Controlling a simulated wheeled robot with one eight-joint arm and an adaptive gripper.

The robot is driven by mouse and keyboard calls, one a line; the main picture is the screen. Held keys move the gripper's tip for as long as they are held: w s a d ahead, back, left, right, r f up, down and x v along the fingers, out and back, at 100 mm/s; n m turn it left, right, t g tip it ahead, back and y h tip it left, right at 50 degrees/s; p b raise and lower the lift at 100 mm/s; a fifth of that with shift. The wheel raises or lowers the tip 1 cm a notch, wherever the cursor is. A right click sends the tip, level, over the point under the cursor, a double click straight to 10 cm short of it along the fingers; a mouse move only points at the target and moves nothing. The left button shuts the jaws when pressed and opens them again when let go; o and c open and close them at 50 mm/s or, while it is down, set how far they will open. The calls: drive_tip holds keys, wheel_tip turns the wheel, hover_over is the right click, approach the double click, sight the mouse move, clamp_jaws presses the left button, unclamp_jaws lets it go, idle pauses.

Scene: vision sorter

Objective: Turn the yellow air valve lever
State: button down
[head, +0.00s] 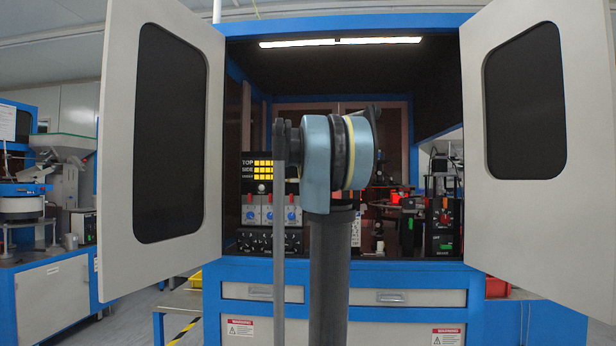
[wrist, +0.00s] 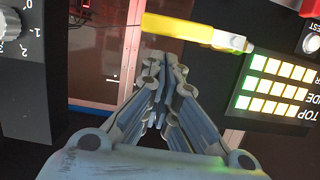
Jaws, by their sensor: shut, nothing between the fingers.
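The yellow air valve lever (wrist: 178,28) shows at the top of the wrist view, a yellow bar with a pale end piece on its right. My gripper (wrist: 160,62) is shut and empty, its fingertips pointing at the lever and just below it in the picture. I cannot tell whether the tips touch it. In the head view my own arm stands in front of the cabinet and hides the lever and my gripper.
A panel of lit yellow indicators (wrist: 275,87) is close on the right in the wrist view. A black knob panel (wrist: 22,90) is on the left. In the head view, open cabinet doors stand left (head: 115,170) and right (head: 590,190).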

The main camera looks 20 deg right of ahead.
drive_tip(key=r+v, duration=0.2)
drive_tip(key=v, duration=0.8)
drive_tip(key=shift+a, duration=0.15)
drive_tip(key=s+a+f+n+g+y, duration=0.1)
drive_tip(key=s+a+f+g, duration=0.3)
drive_tip(key=s+f, duration=1)
drive_tip(key=s+a+f+n+g+y, duration=0.2)
drive_tip(key=s+a+f+g, duration=0.2)
drive_tip(key=s+f, duration=1)
drive_tip(key=s+a+f+n+g+y, duration=0.2)
drive_tip(key=s+a+f, duration=0.3)
drive_tip(key=s+f, duration=0.9)
wheel_tip(320, 180, down, 18)
drive_tip(key=shift+s+f+g+y, duration=0.1)
drive_tip(key=shift+s+g+y, duration=0.25)
drive_tip(key=shift+g, duration=0.55)
drive_tip(key=shift+w+f, duration=0.2)
drive_tip(key=shift+w, duration=0.25)
